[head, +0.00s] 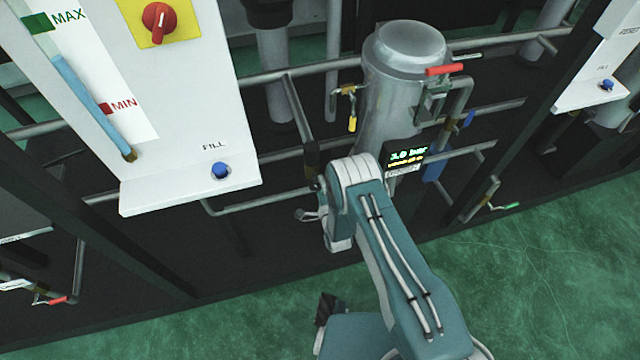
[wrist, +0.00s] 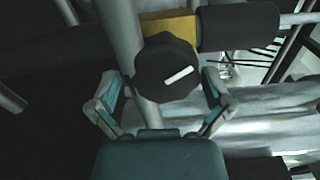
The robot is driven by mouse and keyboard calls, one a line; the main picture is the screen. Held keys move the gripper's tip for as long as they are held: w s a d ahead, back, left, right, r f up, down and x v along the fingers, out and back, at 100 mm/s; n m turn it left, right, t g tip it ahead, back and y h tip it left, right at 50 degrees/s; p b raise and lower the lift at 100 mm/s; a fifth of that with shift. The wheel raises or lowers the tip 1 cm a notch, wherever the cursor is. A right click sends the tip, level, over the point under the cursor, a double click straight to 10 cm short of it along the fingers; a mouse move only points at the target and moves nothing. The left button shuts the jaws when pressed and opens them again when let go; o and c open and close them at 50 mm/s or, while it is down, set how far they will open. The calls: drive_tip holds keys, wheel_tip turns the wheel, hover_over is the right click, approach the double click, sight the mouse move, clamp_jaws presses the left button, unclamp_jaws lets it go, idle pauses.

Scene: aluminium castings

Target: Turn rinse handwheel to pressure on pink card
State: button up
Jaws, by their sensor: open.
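The handwheel (wrist: 160,72) is a dark, scalloped round knob with a white mark on its face, in front of a brass-coloured fitting (wrist: 168,25) in the wrist view. My gripper (wrist: 161,80) is open, with one finger on each side of the handwheel. I cannot tell whether the fingers touch it. In the head view my gripper (head: 309,213) is low beside the pipes, mostly hidden by my arm. A dark display (head: 407,156) shows a green reading that looks like 3.0 bar, slightly blurred. I cannot make out a pink card; a small pale label sits below the display.
A grey metal cylinder (head: 398,85) stands behind my arm, with a red-handled valve (head: 444,70) and a yellow-handled valve (head: 352,122). A white panel (head: 185,125) with a blue button (head: 221,170) is at left. Pipes run close around my gripper. Green floor (head: 540,265) is clear at lower right.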

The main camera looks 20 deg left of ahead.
drive_tip(key=v, duration=1.2)
drive_tip(key=shift+w+f, duration=0.1)
drive_tip(key=shift+f, duration=0.05)
drive_tip(key=w+a+n, duration=0.2)
drive_tip(key=w+n, duration=0.1)
drive_tip(key=n, duration=0.2)
drive_tip(key=w+a+n, duration=0.2)
drive_tip(key=w+n, duration=0.1)
drive_tip(key=n, duration=0.3)
drive_tip(key=w+a+n, duration=0.2)
drive_tip(key=w+n, duration=0.1)
drive_tip(key=n, duration=0.2)
drive_tip(key=shift+w+a+n, duration=0.3)
drive_tip(key=shift+w+a, duration=0.05)
drive_tip(key=shift+a, duration=0.05)
drive_tip(key=shift+c, duration=0.3)
drive_tip(key=c, duration=0.9)
